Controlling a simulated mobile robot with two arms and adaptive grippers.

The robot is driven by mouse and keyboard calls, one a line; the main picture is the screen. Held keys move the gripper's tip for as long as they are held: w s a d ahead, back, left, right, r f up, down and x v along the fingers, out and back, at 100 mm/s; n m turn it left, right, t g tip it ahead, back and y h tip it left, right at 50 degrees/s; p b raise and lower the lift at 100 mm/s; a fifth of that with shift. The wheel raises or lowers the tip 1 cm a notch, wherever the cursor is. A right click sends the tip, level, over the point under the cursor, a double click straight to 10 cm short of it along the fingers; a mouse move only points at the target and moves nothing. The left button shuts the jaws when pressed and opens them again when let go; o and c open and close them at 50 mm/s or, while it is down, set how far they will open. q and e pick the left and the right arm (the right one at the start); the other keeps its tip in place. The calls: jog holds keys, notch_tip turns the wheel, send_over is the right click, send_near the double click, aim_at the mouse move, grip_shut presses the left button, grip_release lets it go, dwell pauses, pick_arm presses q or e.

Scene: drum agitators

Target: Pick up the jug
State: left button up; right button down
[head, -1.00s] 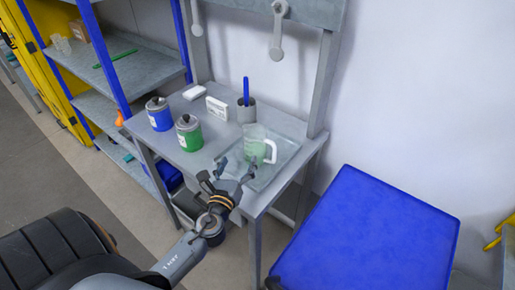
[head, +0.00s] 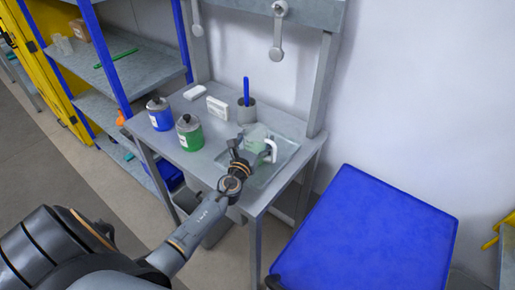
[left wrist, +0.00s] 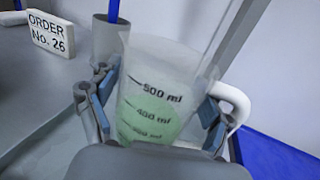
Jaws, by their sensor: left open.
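The jug (head: 257,140) is clear with a white handle and green liquid in it. It stands in a shallow clear tray (head: 283,160) on the grey workbench. In the left wrist view the jug (left wrist: 155,95) shows volume marks, with its handle on the right. My left gripper (head: 247,148) is at the jug. In the left wrist view its open fingers (left wrist: 155,108) are on either side of the jug, the right one near the handle. Whether the fingers touch it I cannot tell.
A blue can (head: 160,114) and a green can (head: 189,132) stand left of the tray. A grey cup (head: 246,111) with a blue pen stands behind the jug, near a white order block (head: 217,108). A blue surface (head: 365,235) lies to the right.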

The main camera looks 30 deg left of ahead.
pick_arm(q)
jog(key=x, duration=0.2)
jog(key=shift+w+a+f, duration=0.1)
jog(key=shift+w+f, duration=0.05)
jog(key=shift+w, duration=0.2)
jog(key=shift+s, duration=0.1)
jog(key=c, duration=1.2)
jog(key=shift+c, duration=0.4)
